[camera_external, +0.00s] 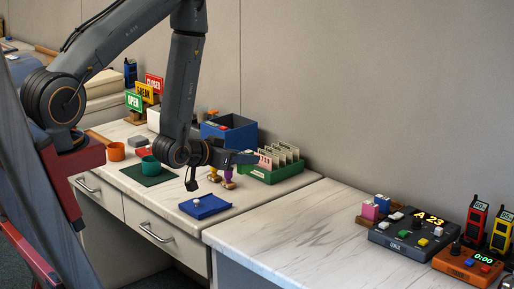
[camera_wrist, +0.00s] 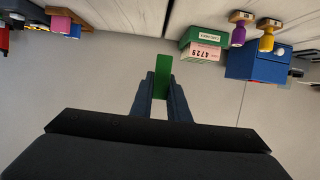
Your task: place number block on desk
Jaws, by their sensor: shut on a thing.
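My gripper (camera_wrist: 163,92) is shut on a flat green piece (camera_wrist: 163,75) that sticks out between its two fingertips in the wrist view. No number can be made out on it, so I cannot tell if it is the number block. In the external view my gripper (camera_external: 246,158) reaches right from the wrist, above the back of the desk (camera_external: 190,205) and close to the green card holder (camera_external: 285,173). The held piece is hard to make out there. The holder also shows in the wrist view, with a pink card reading 4729 (camera_wrist: 206,52), upside down.
Purple and yellow stamps (camera_external: 228,178), a blue box (camera_external: 228,136) and a blue pad (camera_external: 205,206) are near the gripper. Cups stand left on the desk. A grey device reading A 23 (camera_external: 412,231) stands on the right desktop, whose middle (camera_external: 310,225) is clear.

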